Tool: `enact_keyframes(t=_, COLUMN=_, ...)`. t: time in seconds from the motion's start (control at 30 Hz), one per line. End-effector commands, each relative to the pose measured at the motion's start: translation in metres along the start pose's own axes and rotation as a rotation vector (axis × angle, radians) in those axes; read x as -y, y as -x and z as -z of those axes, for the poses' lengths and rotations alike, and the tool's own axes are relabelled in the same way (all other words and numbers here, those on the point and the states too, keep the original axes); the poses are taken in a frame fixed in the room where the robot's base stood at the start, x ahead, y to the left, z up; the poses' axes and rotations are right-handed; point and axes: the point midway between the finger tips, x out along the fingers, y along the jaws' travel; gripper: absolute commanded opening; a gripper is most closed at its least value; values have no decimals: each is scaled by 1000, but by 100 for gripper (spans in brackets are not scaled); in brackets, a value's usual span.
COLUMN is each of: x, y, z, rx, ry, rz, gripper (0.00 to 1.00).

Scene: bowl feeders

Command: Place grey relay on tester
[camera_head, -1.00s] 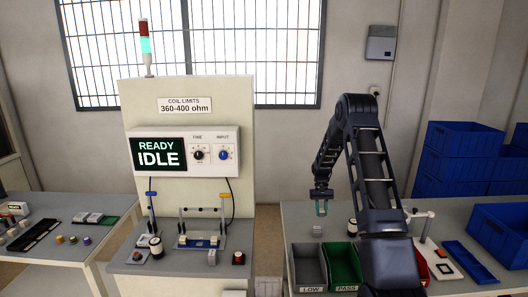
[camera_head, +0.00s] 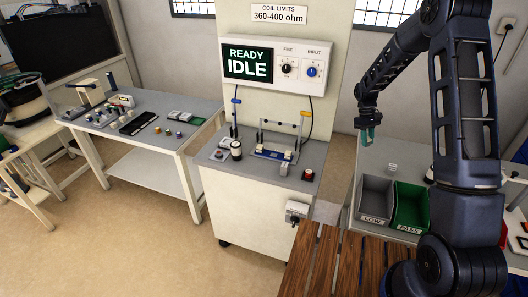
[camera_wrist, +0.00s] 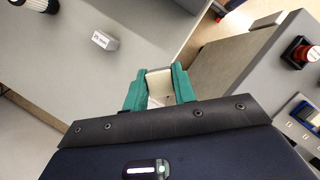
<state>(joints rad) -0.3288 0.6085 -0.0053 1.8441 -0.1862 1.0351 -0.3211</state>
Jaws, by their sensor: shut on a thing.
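My gripper (camera_head: 368,138) hangs at the end of my arm, over the gap between the tester and the right-hand bench. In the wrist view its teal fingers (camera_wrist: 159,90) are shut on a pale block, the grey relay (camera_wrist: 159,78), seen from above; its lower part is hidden. The tester (camera_head: 265,205) is a cream cabinet whose screen (camera_head: 247,63) reads READY IDLE. Its blue-and-white fixture (camera_head: 271,153) sits on the grey top, with an upright frame behind it. The gripper is apart from the tester, to its right.
Another grey labelled block (camera_wrist: 104,40) stands on the right bench, near a grey LOW bin (camera_head: 374,198) and a green PASS bin (camera_head: 410,207). The tester top holds a red button (camera_head: 308,175) and a black-and-white cylinder (camera_head: 236,149). Wooden slats (camera_head: 330,262) lie in front.

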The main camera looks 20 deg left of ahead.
Motion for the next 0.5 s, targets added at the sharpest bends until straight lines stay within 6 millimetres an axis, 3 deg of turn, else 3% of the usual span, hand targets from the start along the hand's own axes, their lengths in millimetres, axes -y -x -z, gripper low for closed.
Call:
enact_keyframes(t=0.03, x=17, y=7, z=1, rx=0, ry=59, rz=-25, gripper=0)
enact_keyframes(t=0.33, x=101, y=38, z=2, rx=11, ry=396, rz=-157, gripper=0)
enact_keyframes(t=0.5, x=155, y=63, z=26, rx=17, ry=529, rz=-212, gripper=0)
